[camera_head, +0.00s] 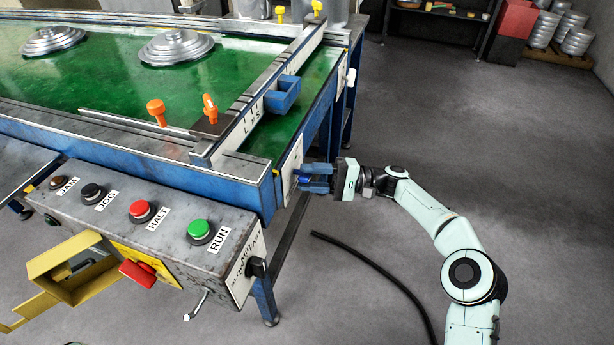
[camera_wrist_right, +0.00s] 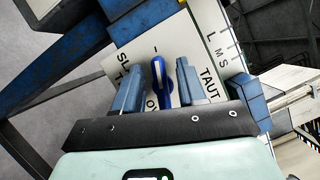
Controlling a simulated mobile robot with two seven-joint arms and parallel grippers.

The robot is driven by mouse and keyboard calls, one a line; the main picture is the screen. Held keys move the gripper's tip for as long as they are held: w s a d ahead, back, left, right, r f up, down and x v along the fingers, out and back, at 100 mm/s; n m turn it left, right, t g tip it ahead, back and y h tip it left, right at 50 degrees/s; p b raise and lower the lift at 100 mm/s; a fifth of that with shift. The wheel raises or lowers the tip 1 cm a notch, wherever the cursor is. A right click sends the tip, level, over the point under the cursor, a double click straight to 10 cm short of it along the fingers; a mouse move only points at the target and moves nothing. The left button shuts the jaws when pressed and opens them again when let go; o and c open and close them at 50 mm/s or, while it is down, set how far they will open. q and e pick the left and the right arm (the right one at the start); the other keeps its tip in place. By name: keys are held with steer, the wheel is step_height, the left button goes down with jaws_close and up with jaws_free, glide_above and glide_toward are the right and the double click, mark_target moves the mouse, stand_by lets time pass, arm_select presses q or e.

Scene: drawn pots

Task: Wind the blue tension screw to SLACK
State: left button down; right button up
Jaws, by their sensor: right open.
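The blue tension screw (camera_wrist_right: 158,72) has a winged handle on a white label plate (camera_wrist_right: 205,45). The plate also shows in the head view (camera_head: 291,168), on the end of the green belt table. In the wrist view the handle stands near a middle dash, between TAUT on the right and a partly hidden word starting SL on the left. My right gripper (camera_head: 318,178) is open at the plate. Its two blue fingers (camera_wrist_right: 158,88) are on either side of the handle, with a visible gap. My left gripper is not in view.
The control box (camera_head: 165,230) with JAM, JOG, HALT and RUN buttons stands left of my right gripper. A black knob (camera_head: 256,267) sticks out of its end. A blue block (camera_head: 283,95) sits on the L M S rail. A black cable (camera_head: 375,268) lies on otherwise open floor.

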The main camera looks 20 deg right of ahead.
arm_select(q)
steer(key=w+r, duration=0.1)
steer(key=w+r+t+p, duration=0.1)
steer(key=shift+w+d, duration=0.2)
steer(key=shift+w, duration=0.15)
arm_select(e)
steer(key=v, duration=1.2)
steer(key=shift+d, duration=0.15)
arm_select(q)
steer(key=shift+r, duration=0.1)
